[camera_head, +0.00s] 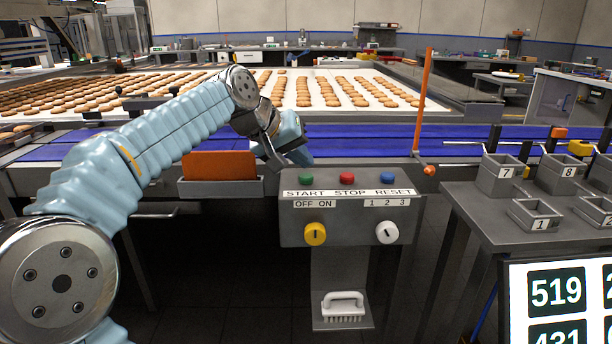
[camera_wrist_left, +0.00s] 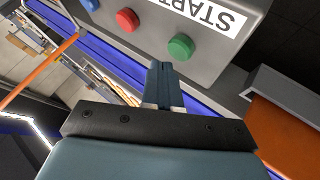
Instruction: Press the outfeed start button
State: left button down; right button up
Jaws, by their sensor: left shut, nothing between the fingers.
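The control box (camera_head: 345,225) has a green button (camera_head: 306,180) above the word START, a red button (camera_head: 347,178) above STOP and a blue button (camera_head: 387,178) above RESET. In the wrist view the green button (camera_wrist_left: 181,46) lies just beyond the tip of my left gripper (camera_wrist_left: 162,70), with the red button (camera_wrist_left: 127,19) to its left. My left gripper (camera_head: 302,158) is shut and empty, above and behind the green button in the head view. A gap shows between fingertips and button; its depth is hard to judge. My right gripper is out of view.
An orange panel in a grey holder (camera_head: 221,187) stands left of the box. A yellow knob (camera_head: 315,233) and a white knob (camera_head: 387,232) are on the box front. An orange post (camera_head: 423,105) rises beside the blue conveyor (camera_head: 365,140). Numbered bins stand at right.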

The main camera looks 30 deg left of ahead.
aim_at(302, 177)
pick_arm(q)
jog(key=shift+f, duration=0.1)
dwell(0.6)
jog(key=shift+f+b, duration=0.3)
jog(key=shift+f, duration=0.05)
jog(key=shift+f+b, duration=0.45)
jog(key=shift+f, duration=0.1)
dwell(0.6)
jog(key=shift+r, duration=0.15)
jog(key=shift+r+p, duration=0.8)
jog(key=shift+p, duration=0.15)
notch_tip(302, 177, up, 2)
jog(key=shift+r+p, duration=0.25)
jog(key=shift+p, duration=0.8)
jog(key=shift+r, duration=1.3)
